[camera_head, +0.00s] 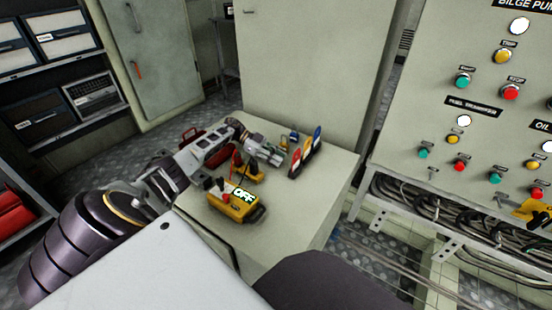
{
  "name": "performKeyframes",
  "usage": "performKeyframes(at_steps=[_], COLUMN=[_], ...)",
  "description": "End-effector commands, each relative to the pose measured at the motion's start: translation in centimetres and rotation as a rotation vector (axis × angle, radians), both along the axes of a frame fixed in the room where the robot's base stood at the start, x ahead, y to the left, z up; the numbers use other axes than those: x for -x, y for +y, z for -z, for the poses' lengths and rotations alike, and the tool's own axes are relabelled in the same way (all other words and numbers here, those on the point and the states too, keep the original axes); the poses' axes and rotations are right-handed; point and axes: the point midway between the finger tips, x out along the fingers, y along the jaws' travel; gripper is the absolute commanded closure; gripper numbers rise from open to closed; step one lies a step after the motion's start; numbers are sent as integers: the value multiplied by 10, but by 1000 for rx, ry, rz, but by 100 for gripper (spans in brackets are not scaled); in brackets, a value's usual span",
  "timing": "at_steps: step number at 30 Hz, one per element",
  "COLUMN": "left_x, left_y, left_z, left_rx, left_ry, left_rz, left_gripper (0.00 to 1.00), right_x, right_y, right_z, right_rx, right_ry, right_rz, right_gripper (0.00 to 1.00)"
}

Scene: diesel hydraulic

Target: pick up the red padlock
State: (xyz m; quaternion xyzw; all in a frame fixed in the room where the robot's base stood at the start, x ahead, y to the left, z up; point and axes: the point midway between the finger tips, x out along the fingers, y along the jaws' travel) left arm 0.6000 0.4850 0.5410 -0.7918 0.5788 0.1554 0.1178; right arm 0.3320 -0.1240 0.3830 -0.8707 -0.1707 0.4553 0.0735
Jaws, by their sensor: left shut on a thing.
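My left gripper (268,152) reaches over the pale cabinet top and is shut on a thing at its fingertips. A small red thing (284,144), which looks like the red padlock, shows right at the fingertips. It is small, and the fingers partly hide it, so I cannot make out its shackle. My right gripper is not in view.
On the cabinet top (325,180) stand a yellow box with an OFF sign (237,203), upright red, yellow and blue pieces (305,152) and a small blue-and-yellow item (293,138). A control panel (480,130) stands at the right.

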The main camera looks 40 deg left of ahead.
Motion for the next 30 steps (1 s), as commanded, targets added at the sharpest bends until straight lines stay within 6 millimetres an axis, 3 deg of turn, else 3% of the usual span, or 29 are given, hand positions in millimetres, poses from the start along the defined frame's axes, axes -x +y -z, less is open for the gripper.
performKeyframes(at_steps=[8, 20, 26, 30], left_x=[0, 0, 0, 0], left_y=[1, 1, 1, 0], left_z=[-20, -67, -87, -95], left_rx=[-1, -2, -1, 0], left_ry=[-2, -1, -2, -1], left_rz=[-1, 1, 0, -1], left_gripper=[100, 100, 100, 100], right_x=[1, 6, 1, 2], right_y=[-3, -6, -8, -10], right_z=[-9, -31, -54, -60], right_rx=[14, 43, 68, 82], right_ry=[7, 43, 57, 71], right_rz=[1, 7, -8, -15], right_gripper=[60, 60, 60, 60])
